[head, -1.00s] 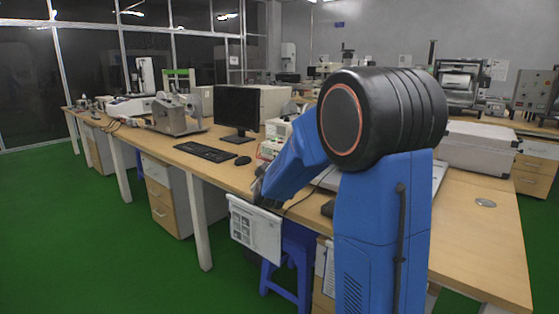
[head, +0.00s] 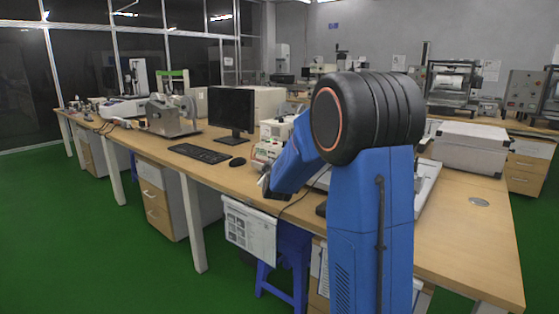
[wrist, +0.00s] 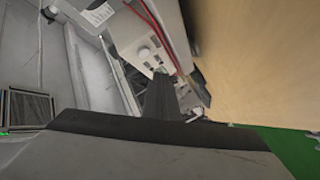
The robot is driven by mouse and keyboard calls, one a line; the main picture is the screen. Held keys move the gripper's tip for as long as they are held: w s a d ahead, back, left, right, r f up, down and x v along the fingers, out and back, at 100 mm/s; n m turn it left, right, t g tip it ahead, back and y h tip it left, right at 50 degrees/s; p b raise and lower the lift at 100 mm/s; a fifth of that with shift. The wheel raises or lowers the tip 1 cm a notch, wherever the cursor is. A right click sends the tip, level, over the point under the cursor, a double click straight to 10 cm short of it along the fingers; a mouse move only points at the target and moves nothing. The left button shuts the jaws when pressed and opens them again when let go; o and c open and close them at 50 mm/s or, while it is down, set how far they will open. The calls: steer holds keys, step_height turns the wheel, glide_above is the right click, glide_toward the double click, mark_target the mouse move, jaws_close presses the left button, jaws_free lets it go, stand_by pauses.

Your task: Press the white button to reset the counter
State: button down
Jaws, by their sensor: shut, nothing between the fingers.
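A pale instrument box (head: 268,150) with a front panel stands on the long desk, right of the mouse. In the wrist view a white panel (wrist: 128,35) with a round white knob or button (wrist: 144,53) lies just beyond my fingers. I cannot tell for sure whether this is the white button. My gripper (wrist: 160,82) is shut and empty, its dark fingers pointing toward the panel with no clear contact. In the head view my gripper (head: 265,184) is small and partly hidden by my blue arm, near the desk's front edge. The counter display cannot be made out.
A monitor (head: 231,110), keyboard (head: 199,153) and mouse (head: 237,162) sit left of the instrument on the wooden desk (head: 455,240). Papers (head: 249,230) hang at its front edge above a blue stool (head: 292,262). A red cable (wrist: 160,38) runs beside the panel. Green floor is free at left.

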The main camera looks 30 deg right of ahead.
steer(key=shift+w+d, duration=0.2)
steer(key=shift+d, duration=0.45)
steer(key=shift+w+d, duration=0.2)
steer(key=shift+d, duration=0.4)
steer(key=shift+d, duration=0.1)
stand_by(1.1)
steer(key=shift+w+d, duration=0.15)
steer(key=shift+d, duration=0.15)
steer(key=shift+w+d, duration=0.15)
steer(key=shift+d, duration=0.2)
stand_by(0.7)
steer(key=shift+a, duration=0.15)
steer(key=shift+s+a, duration=0.3)
steer(key=shift+a, duration=0.3)
steer(key=shift+a, duration=0.1)
steer(key=shift+s+a, duration=0.3)
steer(key=shift+a, duration=0.45)
steer(key=shift+s+a, duration=0.25)
steer(key=shift+a, duration=0.5)
steer(key=shift+s+a, duration=0.3)
steer(key=shift+a, duration=0.45)
